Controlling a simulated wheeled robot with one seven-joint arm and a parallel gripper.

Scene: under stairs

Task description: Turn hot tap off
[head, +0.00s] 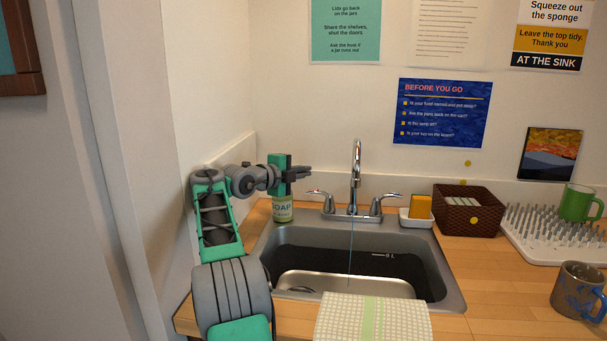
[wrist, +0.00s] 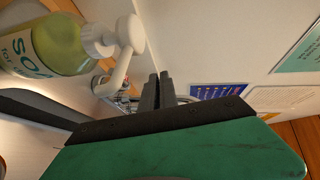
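The chrome tap (head: 356,170) stands at the back of the sink, with a thin stream of water falling from its spout. Its left lever (head: 322,196) points outward left and has a reddish mark near its end. The right lever (head: 384,199) points outward right. My gripper (head: 309,172) is above and slightly left of the left lever, apart from it, pointing right. In the wrist view its two fingers (wrist: 158,90) lie side by side, with nothing seen between them. Chrome parts of the tap show only partly behind the fingers.
A soap bottle (head: 283,211) stands below my gripper and is close in the wrist view (wrist: 62,48). The sink (head: 444,283) has a cloth (head: 372,318) over its front edge. A sponge dish (head: 416,219), basket (head: 466,221) and drying rack (head: 540,245) stand right. A wall is left.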

